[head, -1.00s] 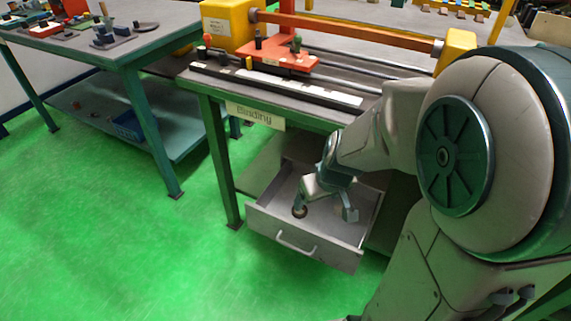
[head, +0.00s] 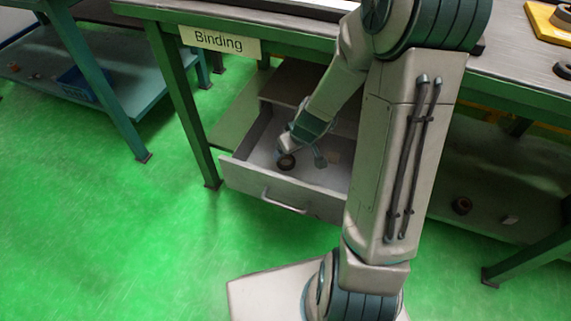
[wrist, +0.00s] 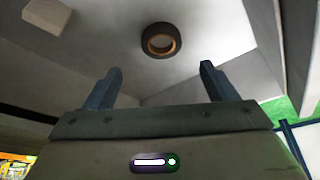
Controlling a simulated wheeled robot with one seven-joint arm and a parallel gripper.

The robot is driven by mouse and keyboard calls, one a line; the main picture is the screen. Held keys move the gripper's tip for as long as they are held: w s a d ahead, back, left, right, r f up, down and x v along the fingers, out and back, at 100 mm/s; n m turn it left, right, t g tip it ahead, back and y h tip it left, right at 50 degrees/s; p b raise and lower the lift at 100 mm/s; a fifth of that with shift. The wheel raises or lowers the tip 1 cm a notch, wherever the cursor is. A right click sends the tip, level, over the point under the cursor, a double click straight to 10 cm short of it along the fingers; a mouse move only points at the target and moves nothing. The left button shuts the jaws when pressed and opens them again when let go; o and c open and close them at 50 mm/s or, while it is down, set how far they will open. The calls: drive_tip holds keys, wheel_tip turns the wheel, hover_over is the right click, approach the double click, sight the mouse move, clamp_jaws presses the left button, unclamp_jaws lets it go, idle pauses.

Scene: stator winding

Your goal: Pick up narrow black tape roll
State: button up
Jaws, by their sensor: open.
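A black tape roll with a brown core lies flat on the floor of the open grey drawer (head: 282,194). The roll (head: 286,162) is near the drawer's left side in the head view. In the wrist view the roll (wrist: 146,40) is beyond the fingertips, about midway between them sideways. My gripper (head: 302,158) is inside the drawer space, beside the roll. Its two fingers are spread wide and empty in the wrist view (wrist: 158,76), apart from the roll. My arm hides the drawer's right part in the head view.
A small pale block (wrist: 47,16) lies in the drawer. The drawer walls stand close around my gripper, under the bench marked Binding (head: 219,41). Another dark roll (head: 462,205) and a pale block (head: 510,219) lie on the lower shelf at right.

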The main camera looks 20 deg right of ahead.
sight(285, 162)
drive_tip(key=shift+x, duration=1.1)
drive_tip(key=b+x, duration=0.1)
drive_tip(key=x, duration=0.1)
drive_tip(key=b+x, duration=0.2)
drive_tip(key=x, duration=0.1)
drive_tip(key=shift+s+f, duration=0.15)
drive_tip(key=shift+s, duration=0.05)
drive_tip(key=c, duration=1.1)
